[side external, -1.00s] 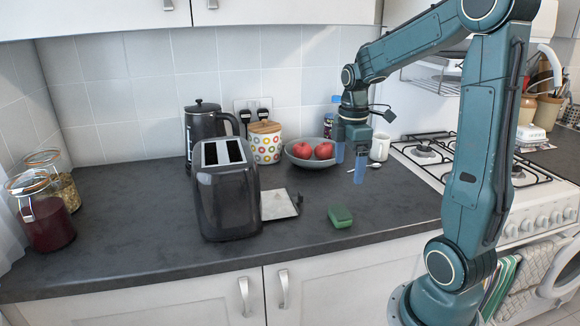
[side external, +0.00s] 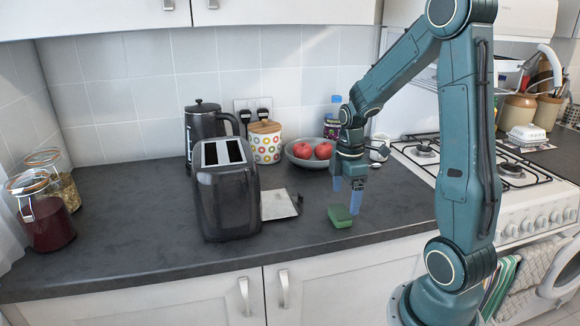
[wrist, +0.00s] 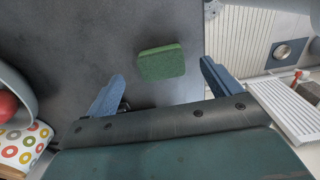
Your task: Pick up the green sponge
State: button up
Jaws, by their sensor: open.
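The green sponge (side external: 340,216) lies flat on the dark counter, to the right of the toaster and near the counter's front edge. In the wrist view the sponge (wrist: 162,62) shows ahead of the two blue fingers, nearer the right one. My gripper (side external: 346,197) points down just above and behind the sponge, its right fingertip overlapping the sponge's edge in the side view. The gripper (wrist: 160,88) is open and nothing is between its fingers. Whether a fingertip touches the sponge I cannot tell.
A black toaster (side external: 226,190) stands to the left, with a flat metal piece (side external: 279,204) beside it. A bowl (side external: 298,161) of red apples and a dotted canister (side external: 266,148) are behind. The gas stove (side external: 440,160) is at right. The counter around the sponge is clear.

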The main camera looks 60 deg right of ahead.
aim_at(344, 210)
jog(key=shift+f, duration=0.15)
jog(key=shift+f, duration=2.45)
jog(key=c, duration=1.1)
jog(key=shift+c, duration=0.2)
jog(key=shift+r, duration=0.15)
notch_tip(344, 210, up, 20)
jog(key=shift+f, duration=0.15)
